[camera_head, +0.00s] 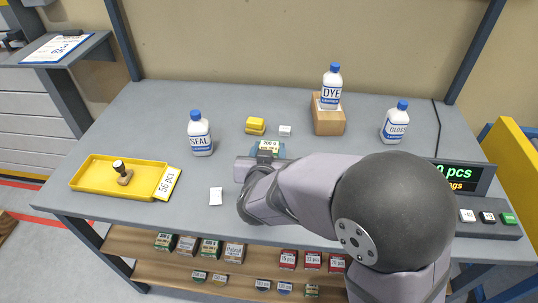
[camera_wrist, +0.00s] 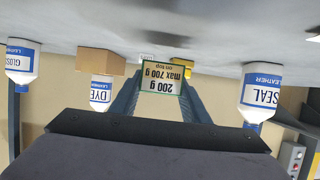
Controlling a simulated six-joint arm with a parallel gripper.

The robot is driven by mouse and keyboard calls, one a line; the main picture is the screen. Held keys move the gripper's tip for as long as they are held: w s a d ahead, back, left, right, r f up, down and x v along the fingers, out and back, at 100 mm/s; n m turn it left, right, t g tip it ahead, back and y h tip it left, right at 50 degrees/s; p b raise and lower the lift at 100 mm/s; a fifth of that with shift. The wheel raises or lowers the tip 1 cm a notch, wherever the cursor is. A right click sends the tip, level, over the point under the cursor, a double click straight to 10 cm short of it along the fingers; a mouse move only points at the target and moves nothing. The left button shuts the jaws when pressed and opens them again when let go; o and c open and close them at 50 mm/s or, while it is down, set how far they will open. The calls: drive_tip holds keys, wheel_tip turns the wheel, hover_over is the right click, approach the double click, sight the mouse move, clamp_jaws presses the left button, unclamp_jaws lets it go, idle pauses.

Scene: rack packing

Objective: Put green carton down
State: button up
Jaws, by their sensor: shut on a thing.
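The green carton (camera_head: 268,147) is at the middle of the grey table, mostly hidden by my arm; a label and a green edge show. In the wrist view, which is upside down, the carton (camera_wrist: 161,78) shows a label reading 200 g, max 700 g on top. My gripper (camera_wrist: 159,88) is shut on it, one finger on each side. In the head view my gripper (camera_head: 266,156) is largely covered by my wrist. I cannot tell whether the carton touches the table.
Yellow blocks (camera_head: 256,125) and a small white block (camera_head: 285,131) lie just behind. The SEAL bottle (camera_head: 200,134) stands left, the DYE bottle (camera_head: 331,88) on a brown box (camera_head: 328,121), the GLOSS bottle (camera_head: 395,123) right. A yellow tray (camera_head: 92,174) is at left.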

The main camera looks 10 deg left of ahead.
sight(269, 147)
wheel_tip(269, 147, up, 6)
drive_tip(key=shift+r+p, duration=0.2)
drive_tip(key=shift+p, duration=0.7)
